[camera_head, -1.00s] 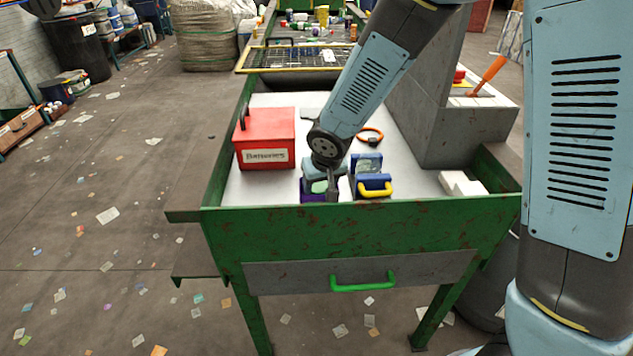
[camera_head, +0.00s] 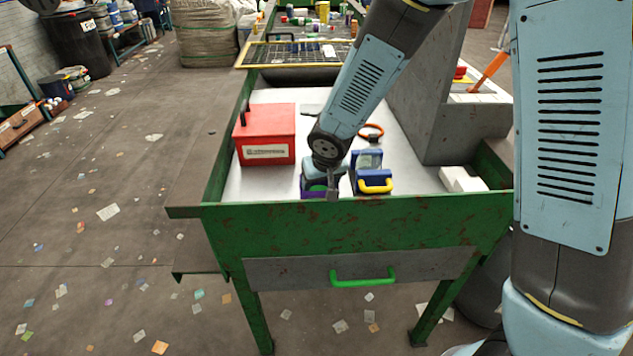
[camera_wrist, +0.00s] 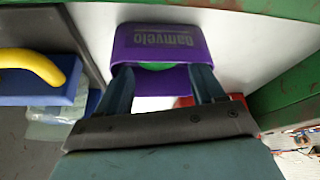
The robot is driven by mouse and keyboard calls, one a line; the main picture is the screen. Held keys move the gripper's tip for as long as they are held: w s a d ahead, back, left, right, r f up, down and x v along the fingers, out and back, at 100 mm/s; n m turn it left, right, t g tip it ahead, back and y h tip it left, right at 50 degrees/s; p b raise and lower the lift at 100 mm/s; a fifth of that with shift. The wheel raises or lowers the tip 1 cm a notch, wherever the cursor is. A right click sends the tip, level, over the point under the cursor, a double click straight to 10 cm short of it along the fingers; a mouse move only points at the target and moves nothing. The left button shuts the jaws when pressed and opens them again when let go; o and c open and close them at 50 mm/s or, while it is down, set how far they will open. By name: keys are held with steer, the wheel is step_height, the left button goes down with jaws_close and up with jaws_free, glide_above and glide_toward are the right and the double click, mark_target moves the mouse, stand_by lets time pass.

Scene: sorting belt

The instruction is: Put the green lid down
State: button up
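A purple container (camera_wrist: 160,42) with "Gamvelo" lettering stands at the near end of the white-topped work surface. In the head view, my gripper (camera_head: 322,190) mostly covers it. The green lid (camera_wrist: 155,66) shows only as a small curved green patch at the purple container, in the wrist view. In the wrist view, my gripper's two fingers (camera_wrist: 163,75) are spread apart, one toward each side of the container. The green patch lies between the fingertips with a visible gap on the right, so I see no clear grip on it. How deep the lid sits is hidden.
A blue case with a yellow handle (camera_head: 375,185) stands close to the right of my gripper. A red box (camera_head: 265,152) stands to the left, and an orange ring (camera_head: 371,131) lies behind. The bench's green front wall (camera_head: 350,225) is close in front.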

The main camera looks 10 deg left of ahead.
steer(key=shift+r, duration=0.4)
steer(key=v, duration=1.2)
steer(key=s+d+r+m+h, duration=0.1)
steer(key=d+r, duration=0.3)
steer(key=d, duration=0.3)
steer(key=d+r+m+t, duration=0.1)
steer(key=d+r, duration=0.2)
steer(key=d, duration=0.4)
steer(key=s+d+r+m+h, duration=0.1)
steer(key=d+r, duration=0.3)
steer(key=d, duration=0.2)
steer(key=s+d+r+m, duration=0.2)
steer(key=s+d+r, duration=0.1)
steer(key=s+d, duration=0.7)
steer(key=shift+s+d+r+m, duration=0.3)
steer(key=shift+s+d+m, duration=0.1)
steer(key=shift+d, duration=0.35)
steer(key=shift+w, duration=0.1)
